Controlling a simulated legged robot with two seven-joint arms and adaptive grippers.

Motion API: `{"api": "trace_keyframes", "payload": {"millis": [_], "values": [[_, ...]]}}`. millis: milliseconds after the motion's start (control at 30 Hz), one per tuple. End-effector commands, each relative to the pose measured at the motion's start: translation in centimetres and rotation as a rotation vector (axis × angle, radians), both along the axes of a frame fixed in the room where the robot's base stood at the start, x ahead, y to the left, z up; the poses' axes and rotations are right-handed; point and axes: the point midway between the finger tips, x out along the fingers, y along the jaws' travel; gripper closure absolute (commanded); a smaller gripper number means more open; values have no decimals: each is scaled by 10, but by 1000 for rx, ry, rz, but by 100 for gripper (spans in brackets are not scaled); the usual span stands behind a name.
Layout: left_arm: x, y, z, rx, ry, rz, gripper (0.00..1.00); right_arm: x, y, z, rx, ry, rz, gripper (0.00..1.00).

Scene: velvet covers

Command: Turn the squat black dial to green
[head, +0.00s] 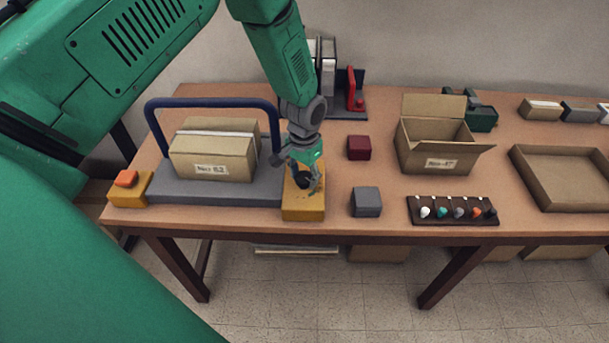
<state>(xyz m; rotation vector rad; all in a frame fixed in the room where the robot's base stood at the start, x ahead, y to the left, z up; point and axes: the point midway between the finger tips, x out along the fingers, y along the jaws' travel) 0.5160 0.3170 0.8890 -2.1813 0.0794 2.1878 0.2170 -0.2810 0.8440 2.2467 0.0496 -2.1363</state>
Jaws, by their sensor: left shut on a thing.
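The squat black dial (302,182) sits on the sloped top of a yellow-orange block (303,206) at the table's front edge, right of the grey platform. My left gripper (304,178) comes down from above and is shut on the dial. Its fingers hide much of the dial. Small marks on the block's face are too small to read, and I cannot tell which colour the dial points to. My right gripper is not in view.
A closed box (213,158) stands on the grey platform (215,194) under a blue hoop (212,103). A grey cube (366,201) and a dark red cube (359,147) are right of the dial. An open carton (436,150), a strip of coloured knobs (453,201) and a tray (566,201) lie further right.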

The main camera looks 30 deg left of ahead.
Motion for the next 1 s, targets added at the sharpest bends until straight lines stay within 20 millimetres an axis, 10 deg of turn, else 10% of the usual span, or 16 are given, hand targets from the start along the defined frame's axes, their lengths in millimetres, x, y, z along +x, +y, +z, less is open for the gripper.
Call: {"api": "trace_keyframes", "payload": {"millis": [633,700,1000], "values": [[8,1,4,1,-20,-54,88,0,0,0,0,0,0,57],[7,1,4,1,-19,-54,42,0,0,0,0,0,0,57],[3,0,2,0,-9,-53,39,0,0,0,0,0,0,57]]}}
